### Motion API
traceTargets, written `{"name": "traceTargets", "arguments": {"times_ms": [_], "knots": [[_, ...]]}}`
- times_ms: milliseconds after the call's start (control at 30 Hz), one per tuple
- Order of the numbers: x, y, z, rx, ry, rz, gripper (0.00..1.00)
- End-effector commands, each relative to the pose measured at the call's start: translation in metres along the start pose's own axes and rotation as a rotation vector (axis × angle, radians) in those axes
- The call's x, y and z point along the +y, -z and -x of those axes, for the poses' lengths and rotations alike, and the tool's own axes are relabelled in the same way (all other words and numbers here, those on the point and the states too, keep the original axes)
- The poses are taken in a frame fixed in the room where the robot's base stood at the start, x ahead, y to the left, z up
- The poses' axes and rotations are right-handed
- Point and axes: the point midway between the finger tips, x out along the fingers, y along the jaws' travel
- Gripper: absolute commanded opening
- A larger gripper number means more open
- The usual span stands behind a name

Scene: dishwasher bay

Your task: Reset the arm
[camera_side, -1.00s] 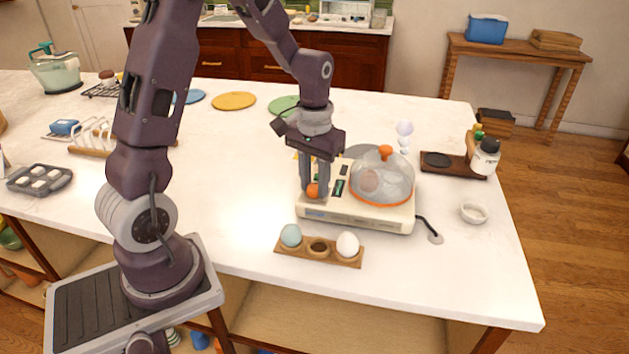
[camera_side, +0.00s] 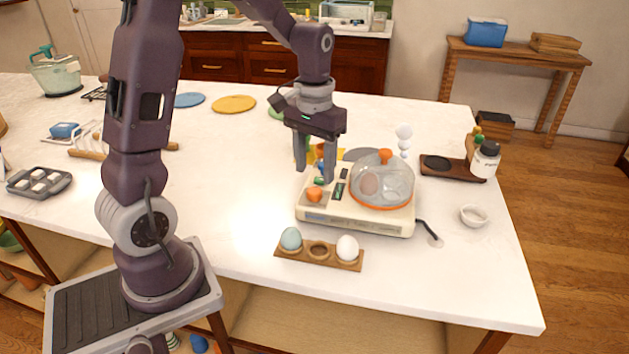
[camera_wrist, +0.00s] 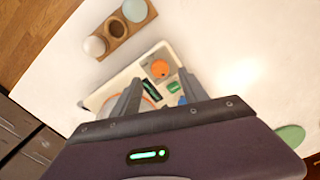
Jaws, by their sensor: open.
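My gripper (camera_side: 314,172) is open and empty, pointing down just above the left part of a cream cooker-like appliance (camera_side: 350,217). An orange knob (camera_side: 314,193) sits on the appliance's left front, clear of my fingers. In the wrist view my open fingers (camera_wrist: 153,102) reach over the appliance, and the orange knob (camera_wrist: 160,69) lies beyond them. A clear dome lid (camera_side: 384,182) with an orange rim and orange top knob covers the appliance's right part.
A wooden egg holder (camera_side: 319,254) in front carries a blue egg (camera_side: 291,238) and a white egg (camera_side: 347,247), its middle cup empty. A white bowl (camera_side: 473,215) and a dark-capped bottle (camera_side: 485,159) stand at right. The left counter middle is clear.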

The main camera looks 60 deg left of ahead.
Motion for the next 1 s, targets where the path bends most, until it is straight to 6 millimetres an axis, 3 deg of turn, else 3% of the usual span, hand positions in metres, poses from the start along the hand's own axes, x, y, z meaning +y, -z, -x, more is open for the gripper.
{"name": "traceTargets", "arguments": {"times_ms": [133, 433, 533, 567, 733, 800, 900, 1000], "knots": [[0.000, 0.000, 0.018, 0.000, 0.000, 0.000, 0.51], [0.000, -0.001, 0.022, 0.000, 0.000, -0.001, 0.51], [0.009, -0.014, 0.039, 0.041, -0.006, -0.033, 0.51], [0.014, -0.024, 0.050, 0.067, -0.010, -0.054, 0.51], [0.039, -0.113, 0.104, 0.266, -0.048, -0.221, 0.51], [0.042, -0.148, 0.112, 0.340, -0.065, -0.285, 0.51], [0.041, -0.184, 0.114, 0.423, -0.085, -0.353, 0.51], [0.039, -0.203, 0.111, 0.469, -0.097, -0.390, 0.51]]}}
